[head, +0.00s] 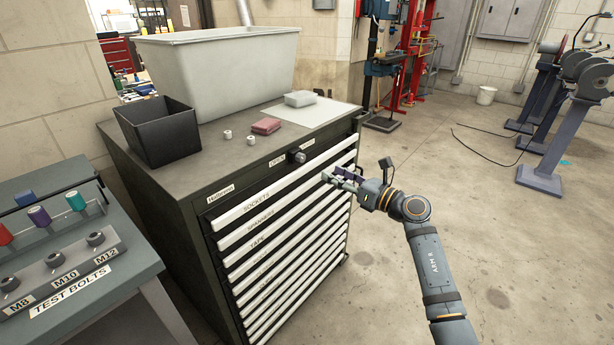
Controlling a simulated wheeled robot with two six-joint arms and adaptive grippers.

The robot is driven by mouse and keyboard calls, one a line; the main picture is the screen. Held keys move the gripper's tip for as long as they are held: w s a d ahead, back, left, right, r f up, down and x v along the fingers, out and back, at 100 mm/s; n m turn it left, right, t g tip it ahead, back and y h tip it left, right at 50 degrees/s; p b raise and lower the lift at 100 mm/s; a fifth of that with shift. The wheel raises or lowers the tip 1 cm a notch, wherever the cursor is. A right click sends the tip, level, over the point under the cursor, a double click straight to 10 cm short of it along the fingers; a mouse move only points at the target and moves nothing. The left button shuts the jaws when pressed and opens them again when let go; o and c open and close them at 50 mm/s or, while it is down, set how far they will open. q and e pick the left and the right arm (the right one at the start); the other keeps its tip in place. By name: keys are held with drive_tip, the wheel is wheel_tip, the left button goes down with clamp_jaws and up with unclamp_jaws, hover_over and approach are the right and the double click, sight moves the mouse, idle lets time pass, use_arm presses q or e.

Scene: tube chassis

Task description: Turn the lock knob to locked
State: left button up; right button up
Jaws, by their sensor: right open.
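The lock knob (297,156) is a small dark round knob on the top front rail of the dark drawer cabinet (160,190). A small pale label (277,162) sits just left of it; its lettering is too small to read surely, and the knob's exact turn is also hard to tell. My right gripper (333,177) is open, in front of the upper drawers, to the right of the knob and a little lower in the picture. It appears apart from the knob, with nothing seen between its fingers. My left gripper is not in view.
On the cabinet top stand a large grey bin (215,75), a black box (158,130), a red block (266,126), a grey block (300,98) and small white cylinders (228,135). A bench with test bolts (85,262) is at left.

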sight(303, 158)
drive_tip(key=shift+n, duration=0.7)
drive_tip(key=x, duration=0.6)
drive_tip(key=r+x, duration=0.1)
drive_tip(key=x, duration=0.2)
drive_tip(key=shift+a, duration=0.3)
drive_tip(key=shift+w+a, duration=0.4)
drive_tip(key=shift+a, duration=0.05)
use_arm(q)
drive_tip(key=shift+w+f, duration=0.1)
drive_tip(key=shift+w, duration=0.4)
use_arm(e)
clamp_jaws()
